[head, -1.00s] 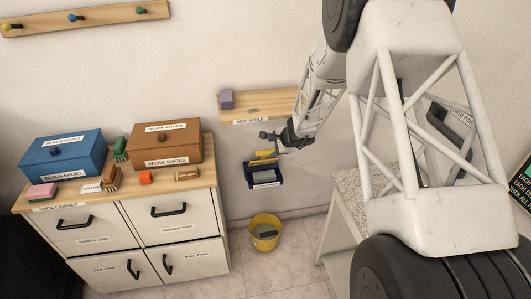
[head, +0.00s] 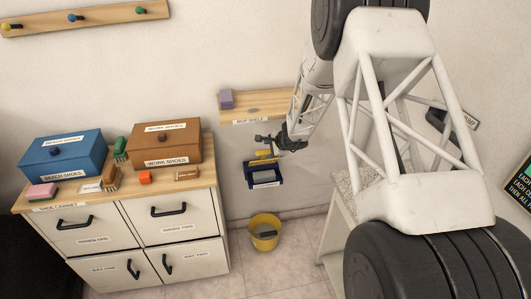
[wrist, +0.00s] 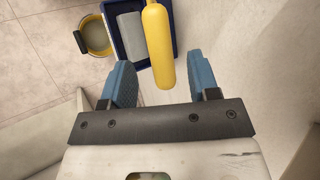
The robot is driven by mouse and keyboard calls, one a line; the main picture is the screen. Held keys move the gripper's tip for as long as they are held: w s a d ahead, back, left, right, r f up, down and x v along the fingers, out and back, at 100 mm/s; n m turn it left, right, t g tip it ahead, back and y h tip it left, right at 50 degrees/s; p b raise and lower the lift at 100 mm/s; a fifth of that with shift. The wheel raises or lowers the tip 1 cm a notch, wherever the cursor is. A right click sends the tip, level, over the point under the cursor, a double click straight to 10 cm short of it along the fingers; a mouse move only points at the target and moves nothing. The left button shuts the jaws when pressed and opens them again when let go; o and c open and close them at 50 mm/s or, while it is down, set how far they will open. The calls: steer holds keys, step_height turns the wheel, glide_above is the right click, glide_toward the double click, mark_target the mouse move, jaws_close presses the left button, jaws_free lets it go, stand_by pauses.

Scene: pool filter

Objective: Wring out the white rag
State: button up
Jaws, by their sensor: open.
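A blue wringer-like frame (head: 264,182) is mounted on the wall below the mop shelf. It also shows at the top of the wrist view (wrist: 118,12). A yellow handle (wrist: 157,45) extends from it towards my gripper. A pale grey-white piece (wrist: 130,28) lies in the blue frame; I cannot tell whether it is the white rag. My gripper (wrist: 162,82) is open, with its blue fingers on either side of the handle's near end and gaps to both. In the head view, my gripper (head: 268,142) is just above the wringer.
A yellow bucket (head: 264,245) with a greyish thing inside stands on the floor below. The mop shelf (head: 265,104) is above the wringer. A shoe cabinet (head: 110,226) with boxes and brushes is at left, and a pale stand (head: 339,225) is at right.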

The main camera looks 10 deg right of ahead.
mark_target(266, 151)
steer(key=shift+x, duration=2.1)
jaws_close()
